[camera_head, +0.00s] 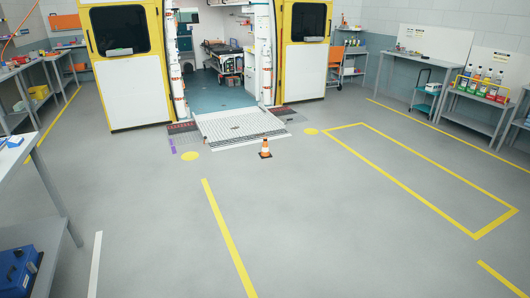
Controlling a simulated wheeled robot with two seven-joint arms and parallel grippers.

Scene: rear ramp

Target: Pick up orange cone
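A small orange cone (265,148) with a white band and a dark base stands upright on the grey floor. It is just in front of the ramp (240,127), near its right front corner, and nothing covers it. Neither of my grippers shows in the head view.
An ambulance with open yellow and white doors (136,92) stands behind the ramp, with a stretcher (226,58) inside. A workbench (50,195) runs along the left edge. A bench with bottles (470,98) and a teal cart (428,97) stand at right. The floor before the cone is clear.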

